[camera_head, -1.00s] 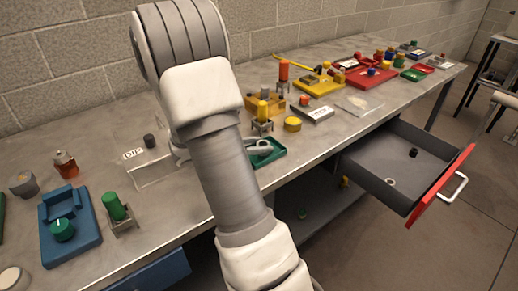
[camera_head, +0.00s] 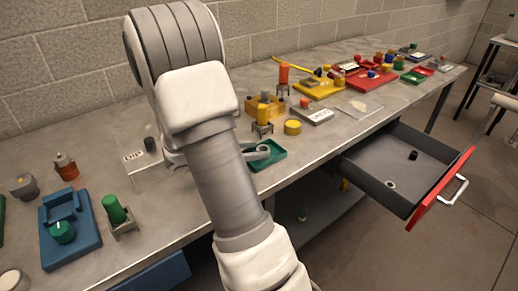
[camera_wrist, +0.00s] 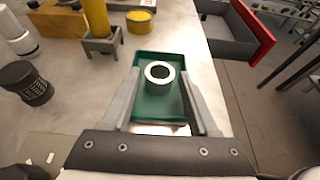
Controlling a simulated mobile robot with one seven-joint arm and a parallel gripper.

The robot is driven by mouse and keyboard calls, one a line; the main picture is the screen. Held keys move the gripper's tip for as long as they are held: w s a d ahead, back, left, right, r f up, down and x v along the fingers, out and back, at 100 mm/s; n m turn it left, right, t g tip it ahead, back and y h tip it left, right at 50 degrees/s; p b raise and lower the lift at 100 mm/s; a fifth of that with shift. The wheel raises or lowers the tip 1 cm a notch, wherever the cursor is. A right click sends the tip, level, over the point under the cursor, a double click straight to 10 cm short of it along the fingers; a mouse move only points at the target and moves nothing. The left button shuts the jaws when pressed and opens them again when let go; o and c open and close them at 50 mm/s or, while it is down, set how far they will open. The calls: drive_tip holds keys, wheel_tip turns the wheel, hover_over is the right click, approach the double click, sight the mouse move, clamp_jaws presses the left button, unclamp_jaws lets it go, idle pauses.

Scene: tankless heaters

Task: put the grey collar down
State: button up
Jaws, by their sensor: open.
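The grey collar (camera_wrist: 160,76) is a short, thick ring, seen from above with its hole up. It is in the green tray (camera_wrist: 158,110), towards its far end. In the head view the collar (camera_head: 263,149) shows small in the green tray (camera_head: 268,160) at the bench's front edge. My gripper (camera_wrist: 160,82) is open, with one finger on each side of the collar and visible gaps to it. I cannot tell whether the fingertips are above the tray floor. In the head view my arm hides most of the gripper.
A yellow cylinder in a grey stand (camera_wrist: 98,40) and a yellow round piece (camera_wrist: 140,20) stand beyond the tray. A dark ribbed cylinder (camera_wrist: 26,82) is at left. An open drawer (camera_head: 400,165) juts out at right. Bare bench lies right of the tray.

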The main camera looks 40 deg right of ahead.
drive_tip(key=p+v, duration=0.1)
drive_tip(key=v, duration=0.9)
drive_tip(key=shift+r, duration=0.1)
drive_tip(key=s+a+r+m+t+y, duration=0.3)
drive_tip(key=s+a+r+m+y, duration=0.3)
drive_tip(key=s+a+m, duration=0.1)
drive_tip(key=s+a+r+m+t+y, duration=0.4)
drive_tip(key=s+a+m+y, duration=0.3)
drive_tip(key=a, duration=0.5)
drive_tip(key=shift+s+a+r+m, duration=0.3)
drive_tip(key=shift+s+r+m, duration=0.55)
drive_tip(key=shift+m, duration=0.55)
drive_tip(key=shift+w, duration=0.1)
wheel_tip(320, 180, up, 8)
drive_tip(key=p, duration=0.8)
drive_tip(key=shift+p, duration=0.3)
